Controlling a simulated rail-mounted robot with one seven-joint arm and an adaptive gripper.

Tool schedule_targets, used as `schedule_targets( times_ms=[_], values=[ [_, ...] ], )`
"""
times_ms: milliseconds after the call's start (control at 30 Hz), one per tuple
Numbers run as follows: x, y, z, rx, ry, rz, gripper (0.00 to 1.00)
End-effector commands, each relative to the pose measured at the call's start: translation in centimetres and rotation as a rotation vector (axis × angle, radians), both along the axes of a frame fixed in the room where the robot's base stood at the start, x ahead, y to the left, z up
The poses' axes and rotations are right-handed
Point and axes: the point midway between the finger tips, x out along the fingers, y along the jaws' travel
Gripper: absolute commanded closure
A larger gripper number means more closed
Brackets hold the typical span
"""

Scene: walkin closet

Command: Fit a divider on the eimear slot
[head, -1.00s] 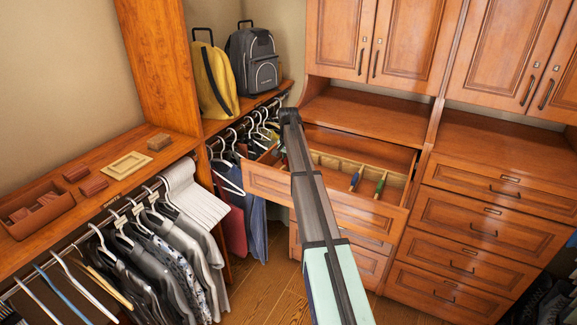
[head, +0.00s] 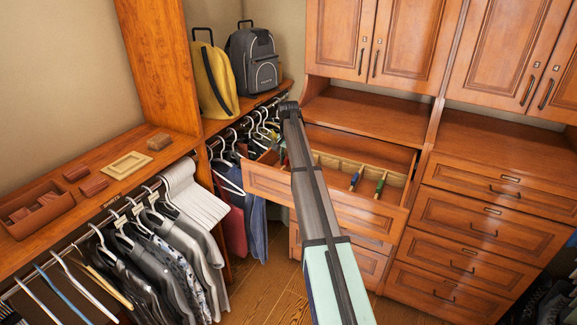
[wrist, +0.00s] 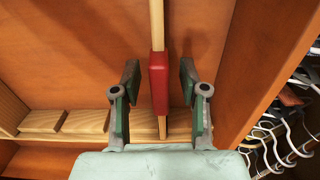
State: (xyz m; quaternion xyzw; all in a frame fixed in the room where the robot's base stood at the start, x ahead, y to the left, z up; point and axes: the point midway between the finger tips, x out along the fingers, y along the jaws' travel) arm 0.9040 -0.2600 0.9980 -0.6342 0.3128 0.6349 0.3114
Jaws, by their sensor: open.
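An open drawer (head: 330,204) holds a light wooden notched rail. A divider with a blue grip (head: 354,181) and one with a green grip (head: 379,188) stand in it. In the wrist view, a thin wooden divider with a red grip (wrist: 159,82) lies between the fingers of my gripper (wrist: 160,88). The gripper is open, with a gap on each side of the red grip. The notched rail (wrist: 85,122) runs across below it. In the head view my arm hides the gripper and much of the drawer's left part. I cannot read any slot name.
Hangers with clothes (head: 235,150) crowd the drawer's left side; they also show in the wrist view (wrist: 275,140). Two backpacks stand behind. Closed drawers (head: 470,230) are at right.

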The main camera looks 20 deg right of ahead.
Motion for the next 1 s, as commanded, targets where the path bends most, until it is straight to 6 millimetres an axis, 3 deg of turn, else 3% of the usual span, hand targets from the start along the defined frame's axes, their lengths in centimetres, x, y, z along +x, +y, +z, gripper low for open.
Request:
schedule_targets(
  times_ms=[300,500,1000],
  values=[
    [0.1,0.0,6.2,-0.001,-0.002,0.0,0.57],
    [0.1,0.0,8.8,0.0,-0.001,0.0,0.57],
    [0.0,0.0,9.7,0.0,0.0,0.0,0.57]
  ],
)
